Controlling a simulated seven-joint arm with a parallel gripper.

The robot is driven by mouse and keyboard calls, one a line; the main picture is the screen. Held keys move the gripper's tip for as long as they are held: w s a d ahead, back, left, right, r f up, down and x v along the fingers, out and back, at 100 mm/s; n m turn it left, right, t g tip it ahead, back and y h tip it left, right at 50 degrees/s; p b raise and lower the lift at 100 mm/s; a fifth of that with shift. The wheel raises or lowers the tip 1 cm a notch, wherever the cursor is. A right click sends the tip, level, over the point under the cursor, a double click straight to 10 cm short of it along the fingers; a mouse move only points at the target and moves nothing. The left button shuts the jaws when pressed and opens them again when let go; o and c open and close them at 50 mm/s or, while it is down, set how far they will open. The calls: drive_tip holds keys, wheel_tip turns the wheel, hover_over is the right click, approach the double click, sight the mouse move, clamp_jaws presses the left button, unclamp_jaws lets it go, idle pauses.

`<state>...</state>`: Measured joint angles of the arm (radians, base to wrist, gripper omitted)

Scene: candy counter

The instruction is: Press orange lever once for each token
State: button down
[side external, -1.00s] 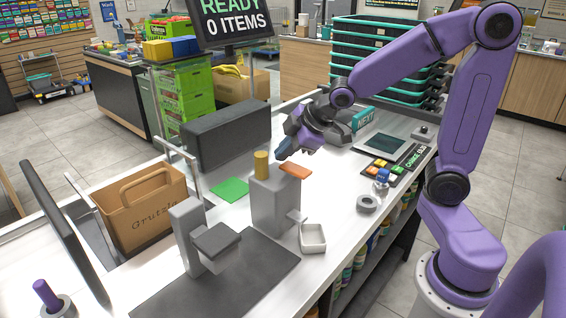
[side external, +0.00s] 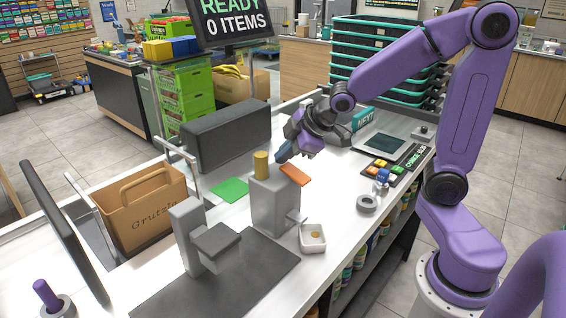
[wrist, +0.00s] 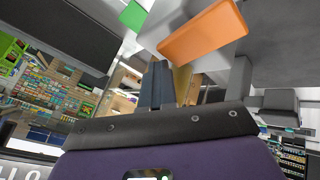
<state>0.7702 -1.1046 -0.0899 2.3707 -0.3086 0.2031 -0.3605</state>
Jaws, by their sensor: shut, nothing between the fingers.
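The orange lever (side external: 294,174) sticks out from the top of a grey dispenser (side external: 272,208) and slopes down to the right. It also shows large in the wrist view (wrist: 203,33). My gripper (side external: 281,157) is shut and empty, with its tips just above and behind the lever; I cannot tell whether they touch it. In the wrist view the dark fingers (wrist: 156,84) point at the lever's left side. A gold cylinder (side external: 261,163) stands on the dispenser. A small golden piece (side external: 315,234) lies in the white tray (side external: 312,247) below. I cannot make out which pieces are the tokens.
A green square (side external: 230,190) lies left of the dispenser. A grey stand (side external: 188,240) is in front on a dark mat (side external: 220,290). A grey ring (side external: 367,203) and a black panel with coloured blocks (side external: 386,169) are at the right. A paper bag (side external: 142,212) stands left.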

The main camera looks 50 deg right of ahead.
drive_tip(key=shift+s+d+f, duration=0.1)
drive_tip(key=shift+s+f, duration=0.1)
drive_tip(key=shift+w+r, duration=0.15)
drive_tip(key=shift+r, duration=0.95)
drive_tip(key=shift+w+r, duration=0.2)
drive_tip(key=shift+r, duration=1.05)
drive_tip(key=shift+w+r, duration=0.2)
drive_tip(key=shift+r, duration=1.05)
idle(0.5)
drive_tip(key=shift+w+r, duration=0.2)
drive_tip(key=shift+r, duration=0.8)
drive_tip(key=shift+w+r, duration=0.15)
drive_tip(key=shift+r, duration=0.8)
drive_tip(key=shift+s+f, duration=0.2)
drive_tip(key=shift+f, duration=1.25)
drive_tip(key=shift+s+f, duration=0.25)
drive_tip(key=shift+f, duration=1.2)
drive_tip(key=shift+s+f, duration=0.2)
drive_tip(key=shift+f, duration=1.25)
